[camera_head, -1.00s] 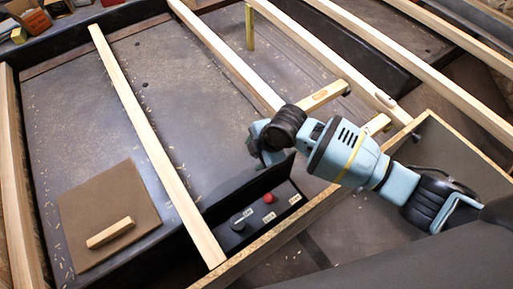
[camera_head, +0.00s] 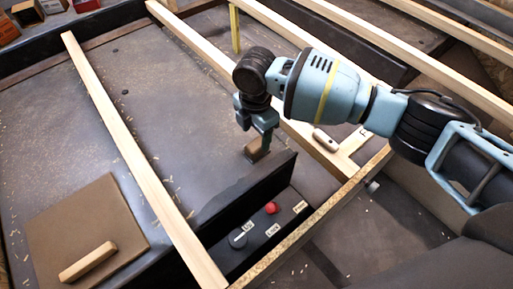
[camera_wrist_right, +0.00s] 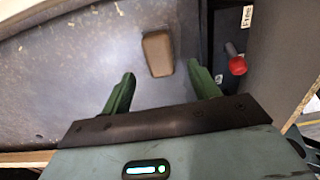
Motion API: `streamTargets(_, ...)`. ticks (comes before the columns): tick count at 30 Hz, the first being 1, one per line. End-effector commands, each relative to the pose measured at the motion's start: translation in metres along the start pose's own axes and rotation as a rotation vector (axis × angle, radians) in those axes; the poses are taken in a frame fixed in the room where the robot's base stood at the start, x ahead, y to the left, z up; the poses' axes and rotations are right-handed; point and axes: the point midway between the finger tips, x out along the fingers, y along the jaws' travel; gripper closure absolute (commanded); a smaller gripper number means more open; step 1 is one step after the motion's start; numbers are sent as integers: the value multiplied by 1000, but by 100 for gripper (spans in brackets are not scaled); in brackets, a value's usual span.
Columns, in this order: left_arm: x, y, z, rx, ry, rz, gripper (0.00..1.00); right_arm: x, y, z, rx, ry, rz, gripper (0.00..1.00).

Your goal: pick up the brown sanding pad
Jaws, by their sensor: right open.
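The brown sanding pad (camera_head: 257,149) is a small rounded block on the dark grey surface, just behind the black upright panel in the head view. In the right wrist view the pad (camera_wrist_right: 158,54) lies ahead of the fingertips, roughly between their lines. My right gripper (camera_head: 257,128) points down close to the pad in the head view and partly covers it. In the right wrist view the gripper (camera_wrist_right: 162,72) has its two green fingers wide apart with nothing between them. My left gripper is not in view.
A long wooden slat (camera_head: 135,155) crosses the surface. A brown board (camera_head: 60,220) with a wooden bar lies at the lower left.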

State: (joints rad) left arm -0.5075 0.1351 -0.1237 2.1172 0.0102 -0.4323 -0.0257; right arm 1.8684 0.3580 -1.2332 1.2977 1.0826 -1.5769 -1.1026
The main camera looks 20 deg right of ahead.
Motion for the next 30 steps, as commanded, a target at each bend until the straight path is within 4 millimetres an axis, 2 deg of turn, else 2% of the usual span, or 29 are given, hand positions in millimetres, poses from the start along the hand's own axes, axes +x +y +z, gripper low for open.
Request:
streamTargets(1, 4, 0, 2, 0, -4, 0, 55, 9, 0, 0, 1, 0, -3, 39)
streamTargets(3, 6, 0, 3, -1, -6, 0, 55, 14, 0, 0, 1, 0, -1, 39)
streamTargets(11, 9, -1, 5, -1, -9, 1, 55, 20, 0, 1, 1, 0, 0, 39)
streamTargets(21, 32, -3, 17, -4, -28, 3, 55, 61, 0, 5, 0, 0, -1, 39)
streamTargets(30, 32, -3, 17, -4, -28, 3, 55, 64, 0, 4, 1, 0, 2, 40)
